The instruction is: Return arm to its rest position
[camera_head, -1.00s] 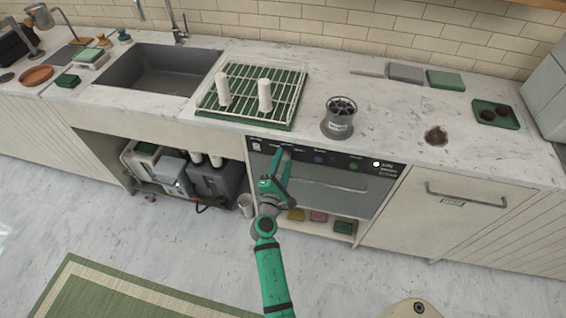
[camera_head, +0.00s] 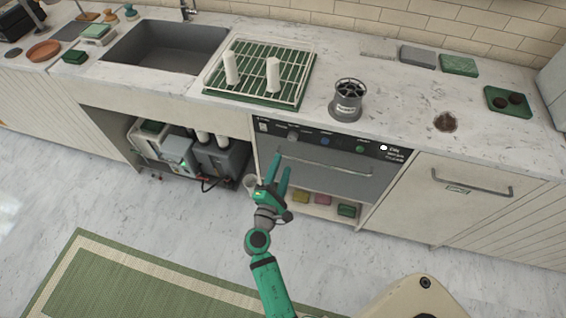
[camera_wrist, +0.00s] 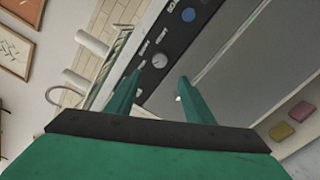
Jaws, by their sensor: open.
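My green arm reaches up from the bottom of the head view. My gripper (camera_head: 279,166) is in front of the oven door (camera_head: 330,176), below the counter's front edge. Its two green fingers are spread apart with nothing between them. In the wrist view my gripper (camera_wrist: 153,88) is also open and empty, with the oven's dark control panel and its knobs (camera_wrist: 160,60) beyond the fingers. Whether the fingers touch the oven cannot be told.
The counter carries a green rack (camera_head: 262,98) with two white cylinders, a grey round holder (camera_head: 348,100) and a green tray (camera_head: 508,102). A sink (camera_head: 165,50) is at left. Machines (camera_head: 190,150) stand in the space below. The floor (camera_head: 130,210) around my arm is open.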

